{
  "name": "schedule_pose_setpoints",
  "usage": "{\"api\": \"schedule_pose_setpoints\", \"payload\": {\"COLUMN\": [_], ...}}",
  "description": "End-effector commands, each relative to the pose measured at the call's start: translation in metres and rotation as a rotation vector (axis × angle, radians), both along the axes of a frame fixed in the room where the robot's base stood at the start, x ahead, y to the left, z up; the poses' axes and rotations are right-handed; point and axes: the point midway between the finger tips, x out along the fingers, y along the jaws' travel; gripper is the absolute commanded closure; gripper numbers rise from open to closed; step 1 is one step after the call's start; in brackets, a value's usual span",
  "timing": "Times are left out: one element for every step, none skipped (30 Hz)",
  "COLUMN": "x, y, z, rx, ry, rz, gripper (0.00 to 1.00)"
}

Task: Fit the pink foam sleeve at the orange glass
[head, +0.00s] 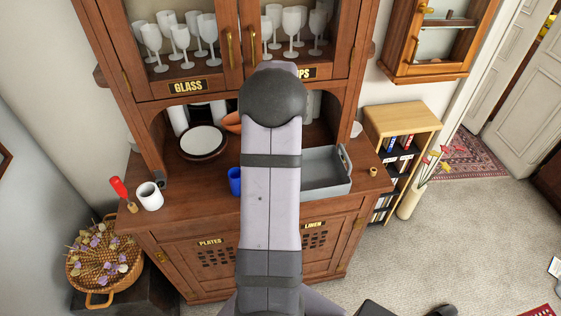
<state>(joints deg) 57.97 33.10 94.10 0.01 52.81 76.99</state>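I see no pink foam sleeve in the head view. An orange, rounded thing (232,122) shows on the cabinet's counter, partly hidden behind my arm; I cannot tell whether it is a glass or a bowl. My arm stretches up the middle of the view in front of the cabinet. My gripper is not visible, and the arm hides part of the counter and niche.
The wooden cabinet (205,270) holds wine glasses (181,38) behind upper doors. On its counter stand a white plate (203,141), white cup (149,196), blue cup (234,181), red-handled tool (119,188) and grey tray (345,178). A bookshelf (401,116) stands right.

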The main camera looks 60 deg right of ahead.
Motion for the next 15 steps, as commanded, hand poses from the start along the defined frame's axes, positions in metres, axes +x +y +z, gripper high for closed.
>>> {"api": "schedule_pose_setpoints", "payload": {"x": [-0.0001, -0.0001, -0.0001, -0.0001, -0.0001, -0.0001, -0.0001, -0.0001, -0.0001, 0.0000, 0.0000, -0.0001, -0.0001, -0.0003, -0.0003], "y": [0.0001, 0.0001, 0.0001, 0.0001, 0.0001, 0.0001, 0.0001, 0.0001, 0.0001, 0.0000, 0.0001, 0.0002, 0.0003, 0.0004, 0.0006], "z": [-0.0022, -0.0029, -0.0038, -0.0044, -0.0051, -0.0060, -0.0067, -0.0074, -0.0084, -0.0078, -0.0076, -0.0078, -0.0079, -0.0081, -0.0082], "rx": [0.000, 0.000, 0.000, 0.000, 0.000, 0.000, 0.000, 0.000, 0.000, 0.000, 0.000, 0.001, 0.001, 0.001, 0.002], "ry": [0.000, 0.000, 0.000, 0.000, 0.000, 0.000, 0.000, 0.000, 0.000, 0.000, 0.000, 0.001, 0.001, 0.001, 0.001], "rz": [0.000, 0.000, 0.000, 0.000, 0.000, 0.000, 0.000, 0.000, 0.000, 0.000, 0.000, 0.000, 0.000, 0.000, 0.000], "gripper": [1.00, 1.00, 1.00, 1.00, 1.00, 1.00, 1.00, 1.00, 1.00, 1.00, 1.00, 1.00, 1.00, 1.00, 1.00]}}
